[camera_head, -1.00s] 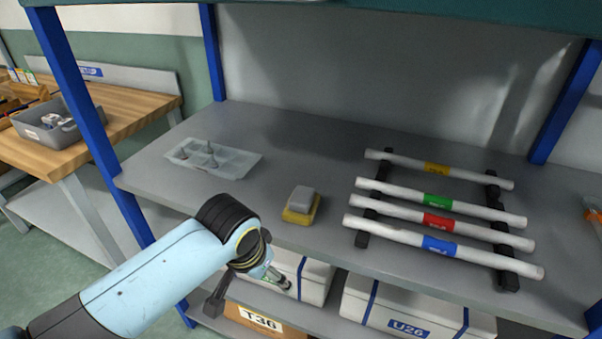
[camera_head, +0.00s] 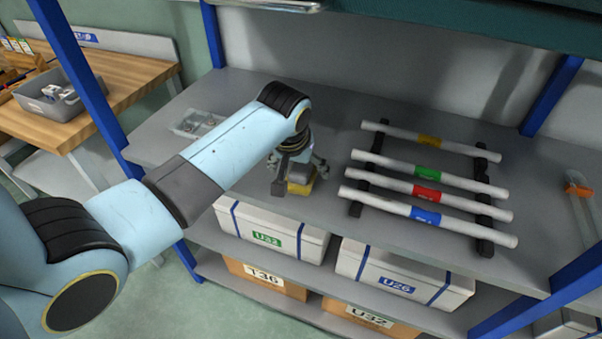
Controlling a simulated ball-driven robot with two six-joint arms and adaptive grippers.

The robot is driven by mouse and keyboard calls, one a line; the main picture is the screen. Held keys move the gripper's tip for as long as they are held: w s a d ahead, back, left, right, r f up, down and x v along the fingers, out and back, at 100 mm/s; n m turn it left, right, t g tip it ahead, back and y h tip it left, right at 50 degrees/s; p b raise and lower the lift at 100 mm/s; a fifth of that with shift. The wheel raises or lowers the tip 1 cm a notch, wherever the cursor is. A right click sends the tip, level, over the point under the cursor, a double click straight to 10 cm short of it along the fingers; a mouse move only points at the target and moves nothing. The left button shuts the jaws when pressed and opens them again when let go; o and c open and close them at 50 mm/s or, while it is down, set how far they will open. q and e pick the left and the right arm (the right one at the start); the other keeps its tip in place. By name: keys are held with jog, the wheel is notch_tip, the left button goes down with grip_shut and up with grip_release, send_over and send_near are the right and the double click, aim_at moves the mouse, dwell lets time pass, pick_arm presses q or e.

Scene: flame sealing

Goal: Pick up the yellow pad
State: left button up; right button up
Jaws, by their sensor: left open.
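The yellow pad (camera_head: 301,187) with a grey top lies near the front edge of the grey shelf (camera_head: 345,115). My left gripper (camera_head: 298,184) is open and points down over the pad, with fingers on either side of it. The gripper and wrist hide part of the pad, and I cannot tell whether the fingers touch it. My right gripper is not in view.
Several white tubes with coloured bands (camera_head: 430,170) lie on black rails to the right. A clear tray (camera_head: 197,123) is partly hidden behind my left arm. An orange-headed tool (camera_head: 579,190) lies far right. White boxes (camera_head: 268,236) stand on the shelf below.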

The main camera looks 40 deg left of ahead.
pick_arm(q)
jog(key=shift+x, duration=1.45)
jog(key=c, duration=1.3)
